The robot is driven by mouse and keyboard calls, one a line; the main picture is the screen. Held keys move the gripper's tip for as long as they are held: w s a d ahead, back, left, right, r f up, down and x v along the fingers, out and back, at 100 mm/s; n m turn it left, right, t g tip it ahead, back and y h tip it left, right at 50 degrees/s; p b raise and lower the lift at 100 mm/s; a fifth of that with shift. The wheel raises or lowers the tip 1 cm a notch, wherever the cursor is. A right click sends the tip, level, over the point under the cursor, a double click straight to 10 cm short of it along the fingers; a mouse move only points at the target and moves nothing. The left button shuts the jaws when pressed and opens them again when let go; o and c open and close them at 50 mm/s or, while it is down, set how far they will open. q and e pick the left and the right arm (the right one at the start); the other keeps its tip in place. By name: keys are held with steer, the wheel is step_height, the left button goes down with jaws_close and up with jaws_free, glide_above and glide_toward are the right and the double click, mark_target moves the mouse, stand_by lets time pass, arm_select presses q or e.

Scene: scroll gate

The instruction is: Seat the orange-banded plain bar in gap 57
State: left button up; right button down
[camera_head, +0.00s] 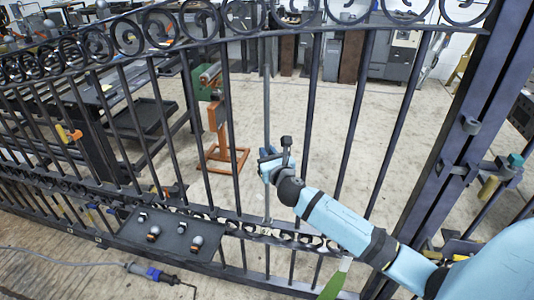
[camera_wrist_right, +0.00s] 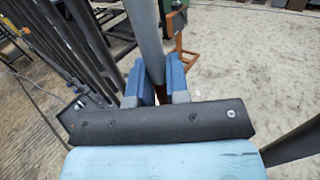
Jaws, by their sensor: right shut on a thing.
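The gate (camera_head: 225,120) is a row of dark upright bars between a scroll-topped upper rail and a lower rail with small rings. My right gripper (camera_head: 268,167) is shut on a lighter grey upright bar (camera_head: 267,110), in line with the gate's row. The bar's top is close under the upper rail and its lower end is by the lower rail; I cannot tell whether either end is seated. In the right wrist view the bar (camera_wrist_right: 146,35) stands between the blue fingers (camera_wrist_right: 160,85). No orange band shows clearly on it. No gap number is readable. My left gripper is not in view.
A dark tray (camera_head: 130,236) with several small grey-and-black parts is at the gate's lower left. A corded tool (camera_head: 152,272) lies on the floor in front. An orange stand (camera_head: 225,155) is behind the gate. A thick dark post (camera_head: 440,160) stands right.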

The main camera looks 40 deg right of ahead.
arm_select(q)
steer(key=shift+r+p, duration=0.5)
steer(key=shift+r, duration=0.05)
arm_select(e)
steer(key=shift+w+d+r, duration=0.15)
steer(key=shift+w+d, duration=0.25)
steer(key=shift+d, duration=0.15)
steer(key=c, duration=1)
jaws_free()
steer(key=shift+s+a+f, duration=0.1)
steer(key=shift+s+f, duration=0.05)
steer(key=shift+f, duration=0.05)
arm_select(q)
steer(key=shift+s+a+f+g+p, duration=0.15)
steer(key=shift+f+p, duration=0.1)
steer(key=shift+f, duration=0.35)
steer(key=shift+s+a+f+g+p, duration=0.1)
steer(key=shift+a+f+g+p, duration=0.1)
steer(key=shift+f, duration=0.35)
arm_select(e)
steer(key=v, duration=1.3)
steer(key=shift+s+r, duration=0.25)
steer(key=shift+s, duration=0.05)
